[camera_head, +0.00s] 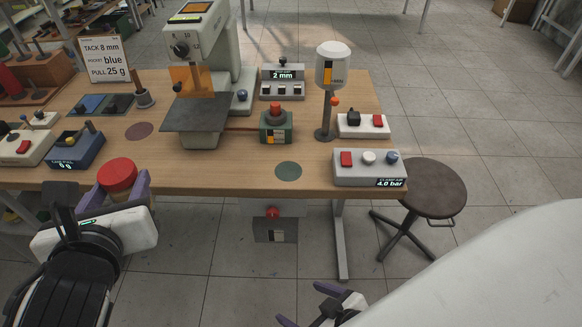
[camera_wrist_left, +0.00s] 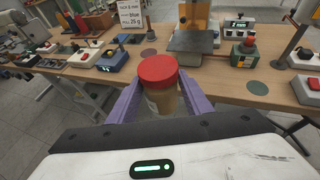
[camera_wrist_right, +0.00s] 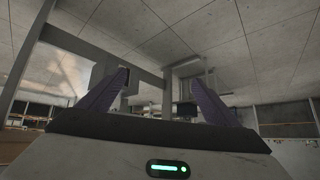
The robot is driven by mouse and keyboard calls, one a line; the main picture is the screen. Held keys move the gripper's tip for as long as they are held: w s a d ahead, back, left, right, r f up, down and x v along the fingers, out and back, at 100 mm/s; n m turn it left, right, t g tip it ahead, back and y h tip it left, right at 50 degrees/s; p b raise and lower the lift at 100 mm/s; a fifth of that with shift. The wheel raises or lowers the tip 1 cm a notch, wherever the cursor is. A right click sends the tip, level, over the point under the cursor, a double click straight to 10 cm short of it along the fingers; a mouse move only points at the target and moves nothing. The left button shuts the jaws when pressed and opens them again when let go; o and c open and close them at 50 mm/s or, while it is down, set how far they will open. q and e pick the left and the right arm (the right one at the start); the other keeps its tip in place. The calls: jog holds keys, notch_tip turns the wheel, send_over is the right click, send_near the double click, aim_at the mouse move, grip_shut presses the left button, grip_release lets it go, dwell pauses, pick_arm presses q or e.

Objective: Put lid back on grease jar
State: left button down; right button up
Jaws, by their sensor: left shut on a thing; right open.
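A red lid (camera_head: 118,172) sits on top of the jar. The left wrist view shows the lid (camera_wrist_left: 157,70) and the jar's tan body (camera_wrist_left: 165,101) below it. My left gripper (camera_head: 122,190) is shut around the jar, one purple finger on each side, and holds it upright in front of the table's front left edge. Whether the lid is fully seated cannot be told. My right gripper (camera_head: 305,304) is open and low in front of the table. Its own wrist view shows its spread, empty fingers (camera_wrist_right: 159,78) pointing towards the ceiling.
The wooden table (camera_head: 235,178) bears a press machine (camera_head: 205,125), a blue box with a display (camera_head: 75,149), a green button box (camera_head: 276,125), a white lamp-like post (camera_head: 333,65) and a control box (camera_head: 369,167). A bare green disc (camera_head: 288,171) lies near the front edge. A stool (camera_head: 433,188) stands right.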

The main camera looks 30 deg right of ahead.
pick_arm(q)
jog(key=s+a+f+n+y, duration=0.1)
jog(key=s+a+n+y, duration=0.3)
jog(key=a, duration=0.3)
jog(key=s+a+f+n+g+y, duration=0.1)
jog(key=s+a+n+y, duration=0.3)
jog(key=a, duration=0.4)
jog(key=shift+s+g+y, duration=0.3)
jog(key=shift+s+y, duration=0.3)
jog(key=shift+s, duration=0.2)
